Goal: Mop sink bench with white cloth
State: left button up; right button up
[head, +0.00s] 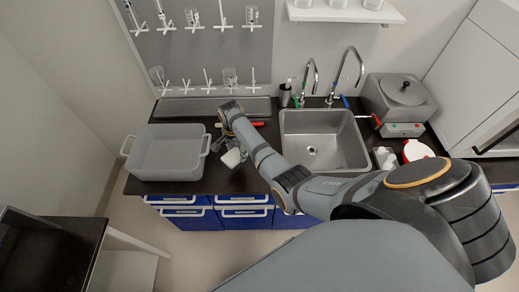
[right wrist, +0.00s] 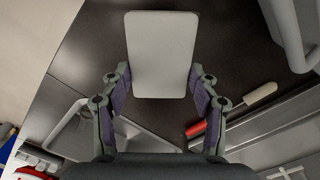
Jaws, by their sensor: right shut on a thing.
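The white cloth (right wrist: 162,52) looks like a flat pale rectangle in the right wrist view. My right gripper (right wrist: 160,84) is shut on it, with one finger at each side. In the head view, the right gripper (head: 231,143) is over the dark sink bench (head: 255,181), between the grey tub and the sink. The cloth (head: 231,158) shows there as a small white patch near the bench's front part. I cannot tell whether it touches the bench top. My left gripper is not in view.
A grey tub (head: 166,153) stands to the left and the steel sink (head: 325,141) with two taps lies to the right. A red-handled tool (right wrist: 196,130) lies behind the gripper. A grey heated bath (head: 398,102) and a red-and-white item (head: 417,150) stand further right.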

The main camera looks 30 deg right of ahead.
jog(key=shift+w, duration=0.1)
jog(key=shift+d+r, duration=0.1)
jog(key=shift+r, duration=3.85)
